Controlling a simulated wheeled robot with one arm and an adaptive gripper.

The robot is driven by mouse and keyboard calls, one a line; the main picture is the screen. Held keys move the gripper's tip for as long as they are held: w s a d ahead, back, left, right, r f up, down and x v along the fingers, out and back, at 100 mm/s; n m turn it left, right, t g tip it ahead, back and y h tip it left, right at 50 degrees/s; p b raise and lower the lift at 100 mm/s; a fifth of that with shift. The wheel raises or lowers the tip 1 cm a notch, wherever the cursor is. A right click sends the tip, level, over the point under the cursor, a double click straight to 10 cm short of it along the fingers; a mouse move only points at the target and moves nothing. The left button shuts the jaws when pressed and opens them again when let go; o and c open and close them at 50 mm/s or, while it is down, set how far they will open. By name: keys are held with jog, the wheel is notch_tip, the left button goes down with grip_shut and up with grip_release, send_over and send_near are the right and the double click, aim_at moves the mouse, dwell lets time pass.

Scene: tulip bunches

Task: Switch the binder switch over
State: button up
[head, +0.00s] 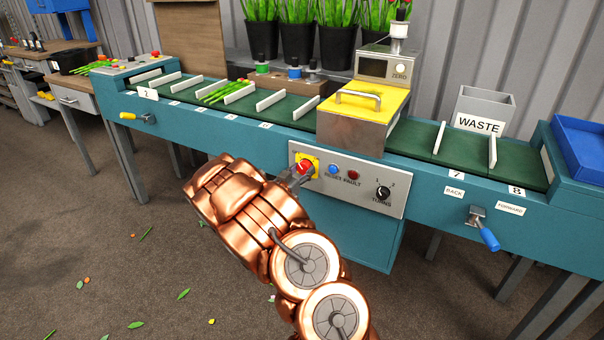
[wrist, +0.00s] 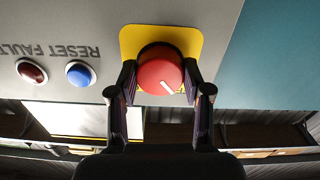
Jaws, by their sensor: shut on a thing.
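The binder switch is a red round knob (wrist: 160,72) with a white mark, on a yellow plate (wrist: 130,42). In the wrist view the white mark points down and to the right. My gripper (wrist: 160,88) has one finger on each side of the knob and is shut on it. In the head view the red knob (head: 305,167) and its yellow plate (head: 314,160) sit at the left of the grey control panel (head: 345,195). My gripper (head: 298,172) reaches it from the lower left and hides part of it.
A blue reset button (head: 333,170), a red fault lamp (head: 353,174) and a black turns knob (head: 383,192) share the panel. Above are the green conveyor (head: 290,108) and a yellow-lidded binder (head: 380,100). A blue-handled crank (head: 485,230) sticks out at right.

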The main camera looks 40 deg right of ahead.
jog(key=m+b, duration=0.2)
jog(key=m, duration=0.1)
jog(key=m+b, duration=0.1)
jog(key=b, duration=0.1)
jog(key=shift+f+m, duration=0.3)
jog(key=m+b, duration=0.4)
jog(key=m, duration=0.1)
jog(key=shift+b, duration=0.3)
jog(key=m+b, duration=0.3)
jog(key=shift+r+m+b, duration=0.2)
jog(key=shift+m+b, duration=1.5)
jog(key=shift+m, duration=0.4)
jog(key=o, duration=1.2)
jog(key=shift+r, duration=0.1)
jog(key=shift+c, duration=0.2)
